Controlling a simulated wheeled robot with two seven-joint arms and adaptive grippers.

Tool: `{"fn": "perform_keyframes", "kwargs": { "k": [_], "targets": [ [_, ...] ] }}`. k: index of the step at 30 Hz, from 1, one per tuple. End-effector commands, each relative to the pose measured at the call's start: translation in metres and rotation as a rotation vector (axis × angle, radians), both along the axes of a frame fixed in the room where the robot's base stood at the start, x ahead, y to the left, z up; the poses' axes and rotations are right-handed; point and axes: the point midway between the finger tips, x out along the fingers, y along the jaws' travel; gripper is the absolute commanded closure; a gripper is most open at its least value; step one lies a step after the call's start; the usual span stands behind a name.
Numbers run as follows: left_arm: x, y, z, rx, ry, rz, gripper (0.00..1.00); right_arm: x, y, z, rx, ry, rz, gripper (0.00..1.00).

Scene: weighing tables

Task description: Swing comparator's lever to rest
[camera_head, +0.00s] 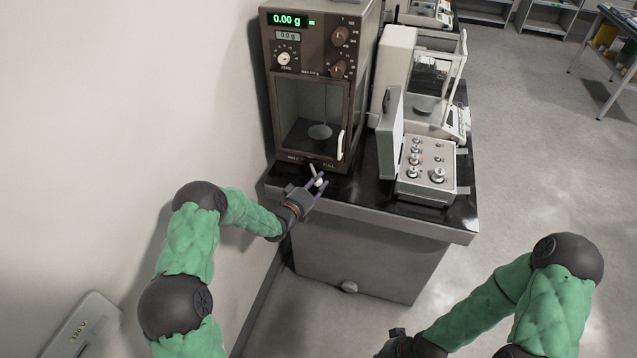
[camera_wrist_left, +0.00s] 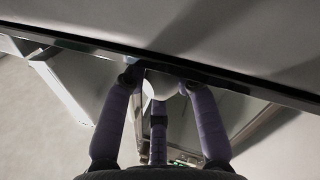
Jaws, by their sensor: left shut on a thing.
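The comparator (camera_head: 318,80) is a tall brown cabinet with a green 0.00 g display and a glass door, at the back left of the table. In the left wrist view, the fingers (camera_wrist_left: 160,95) close around a white rounded piece (camera_wrist_left: 160,84), the lever's end; the rest of the lever is mostly hidden. My right gripper (camera_head: 397,342) is low at the bottom, away from the table, and its fingers are not clear.
The dark-topped table (camera_head: 375,197) has a second white balance (camera_head: 393,72) and an open box of metal weights (camera_head: 427,172) right of the comparator. A wall (camera_head: 130,90) stands close on the left. Open floor (camera_head: 545,170) lies to the right.

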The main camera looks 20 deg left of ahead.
Motion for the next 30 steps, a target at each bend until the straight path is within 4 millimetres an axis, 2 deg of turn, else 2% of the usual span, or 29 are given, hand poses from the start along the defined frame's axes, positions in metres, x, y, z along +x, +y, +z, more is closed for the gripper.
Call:
{"fn": "perform_keyframes", "kwargs": {
  "k": [13,30],
  "targets": [
    [-0.009,0.022,-0.003,0.004,0.001,-0.230,1.00,0.000,0.000,-0.025,0.000,0.000,0.000,1.00],
    [-0.014,0.054,-0.002,0.000,0.004,-0.213,1.00,0.000,0.000,-0.029,0.000,0.000,0.000,1.00]
  ]
}}
